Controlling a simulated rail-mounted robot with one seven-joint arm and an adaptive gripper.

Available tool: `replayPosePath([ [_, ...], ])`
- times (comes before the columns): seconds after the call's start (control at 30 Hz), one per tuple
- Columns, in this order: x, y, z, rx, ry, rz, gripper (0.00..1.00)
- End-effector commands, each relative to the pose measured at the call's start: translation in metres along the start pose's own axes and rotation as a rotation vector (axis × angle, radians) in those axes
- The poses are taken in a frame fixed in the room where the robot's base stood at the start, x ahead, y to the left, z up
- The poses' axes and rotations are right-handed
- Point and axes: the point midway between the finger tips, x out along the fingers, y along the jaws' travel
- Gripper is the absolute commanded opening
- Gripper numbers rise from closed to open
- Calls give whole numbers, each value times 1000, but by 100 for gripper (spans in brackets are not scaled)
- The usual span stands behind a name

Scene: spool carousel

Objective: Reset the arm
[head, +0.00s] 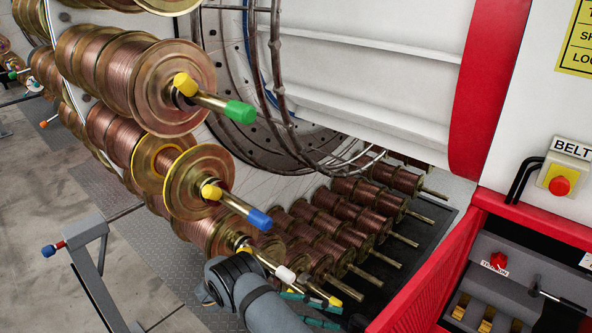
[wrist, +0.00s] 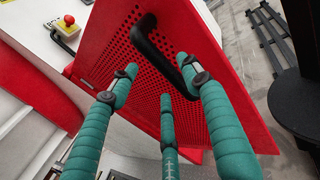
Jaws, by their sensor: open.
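My gripper (head: 316,309) is at the bottom of the head view, low in front of the spools and left of the red cabinet. Only parts of its teal fingers show there, and my grey arm covers some of the area. In the wrist view my gripper (wrist: 158,82) shows three teal-wrapped fingers spread apart, open, with nothing between them. Beyond the fingertips is a red perforated panel (wrist: 222,62) with a black handle (wrist: 150,38). I cannot tell whether any finger touches the panel.
Copper wire spools (head: 172,88) on shafts with coloured end caps fill the left and centre. More spools (head: 345,218) lie in rows on a dark mat. A red cabinet (head: 420,295) and a BELT stop button (head: 559,185) are at right. A grey stand (head: 92,262) is at lower left.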

Motion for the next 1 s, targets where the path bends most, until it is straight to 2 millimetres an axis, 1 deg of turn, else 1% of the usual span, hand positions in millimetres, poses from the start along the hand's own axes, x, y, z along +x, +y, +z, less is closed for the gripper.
replayPosePath([
  [0.3, 42, 0, 0, -2, 2, -2, 48],
  [0.5, 62, 0, -1, 1, 4, -3, 48],
  [0.57, 65, 0, -1, 2, 4, -2, 48],
  [1.0, 64, 0, -2, 3, 5, -4, 48],
])
